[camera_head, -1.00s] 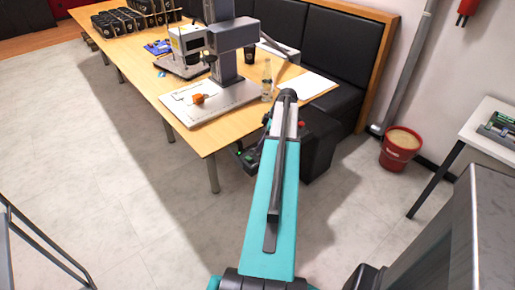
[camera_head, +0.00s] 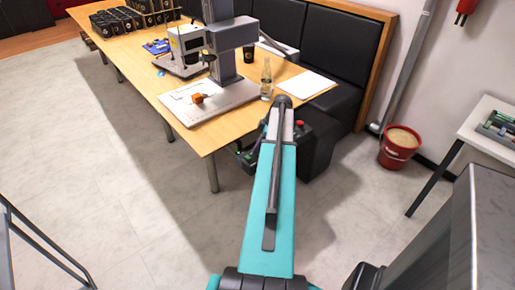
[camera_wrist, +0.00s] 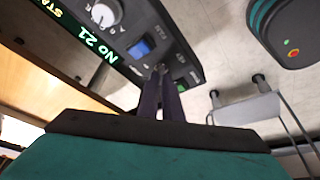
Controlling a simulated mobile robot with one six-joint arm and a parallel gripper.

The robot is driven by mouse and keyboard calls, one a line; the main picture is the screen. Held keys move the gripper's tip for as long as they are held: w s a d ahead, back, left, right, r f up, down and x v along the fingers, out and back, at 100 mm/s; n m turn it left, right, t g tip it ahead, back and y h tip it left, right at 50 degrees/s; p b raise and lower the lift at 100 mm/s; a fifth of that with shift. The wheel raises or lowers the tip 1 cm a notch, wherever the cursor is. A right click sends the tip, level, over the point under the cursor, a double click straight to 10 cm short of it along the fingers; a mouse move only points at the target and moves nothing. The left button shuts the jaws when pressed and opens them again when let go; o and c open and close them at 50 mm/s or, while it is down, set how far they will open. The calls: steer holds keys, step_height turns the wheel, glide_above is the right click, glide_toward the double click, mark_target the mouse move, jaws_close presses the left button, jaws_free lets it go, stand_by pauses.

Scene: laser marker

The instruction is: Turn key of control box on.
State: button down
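The dark control box (camera_wrist: 130,38) fills the top of the wrist view. Its face has a white dial (camera_wrist: 103,15), a blue switch (camera_wrist: 140,47), a green button (camera_wrist: 181,86) and a lit green display (camera_wrist: 92,42) reading "No 21". A small key (camera_wrist: 160,67) shows below the blue switch. My gripper (camera_wrist: 161,80) has its two dark fingers close together, with their tips at the key. Whether they grip it or stand just around it I cannot tell. In the head view my arm hides the gripper and most of the area in front of it.
A wooden table (camera_head: 130,75) holds a laser marking machine (camera_head: 228,60), a bottle (camera_head: 266,80) and a white sheet (camera_head: 305,84). A black bench (camera_head: 320,45) stands behind it. A red bucket (camera_head: 399,147) and a white side table (camera_head: 484,125) are at right.

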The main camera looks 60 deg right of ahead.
steer(key=shift+a, duration=0.1)
steer(key=shift+m, duration=0.3)
steer(key=m+b, duration=0.1)
steer(key=m, duration=0.1)
steer(key=m+h+b, duration=0.1)
steer(key=m, duration=0.1)
steer(key=shift+a+t+h, duration=0.1)
steer(key=shift+t+h, duration=0.2)
steer(key=m+h, duration=0.1)
steer(key=m, duration=0.3)
steer(key=shift+a+h, duration=0.1)
steer(key=shift+h, duration=0.2)
steer(key=m, duration=0.2)
steer(key=m+g+h, duration=0.1)
steer(key=m, duration=0.1)
steer(key=shift+w+a+m, duration=0.15)
steer(key=shift+m, duration=0.25)
steer(key=shift+w+a+m+g+h, duration=0.1)
steer(key=shift+m+g+h, duration=0.3)
steer(key=shift+m, duration=0.7)
steer(key=shift+w+a+m+g+h, duration=0.1)
steer(key=shift+m+g+h, duration=0.25)
steer(key=shift+m, duration=0.75)
steer(key=shift+f, duration=0.1)
